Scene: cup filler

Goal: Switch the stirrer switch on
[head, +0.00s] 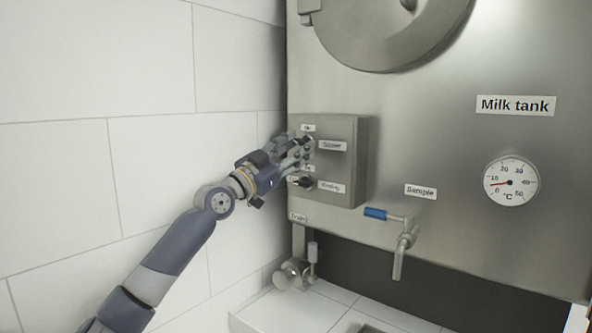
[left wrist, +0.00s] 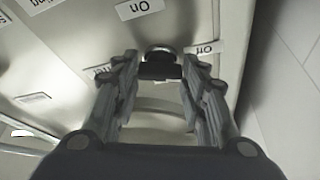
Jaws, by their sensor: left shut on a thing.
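The stirrer switch is a black knob (left wrist: 160,68) on a metal collar, seen upside down in the left wrist view between my left gripper's fingertips. It sits on the grey control box (head: 357,165) beside the "Stirrer" label (head: 332,146). An "On" label (left wrist: 140,8) and an "Off" label (left wrist: 207,48) lie near the knob. My left gripper (head: 304,146) reaches the box from the left and is shut on the knob, partly covering it in the head view. Which label the knob points to, I cannot tell. My right gripper is in neither view.
A second black switch (head: 303,182), labelled "Cooling", sits just below my left gripper. The milk tank (head: 430,130) carries a thermometer (head: 511,182) and a blue-handled sample tap (head: 403,245). A drain valve (head: 294,272) is below the box. A tiled wall (head: 60,180) stands close on the left.

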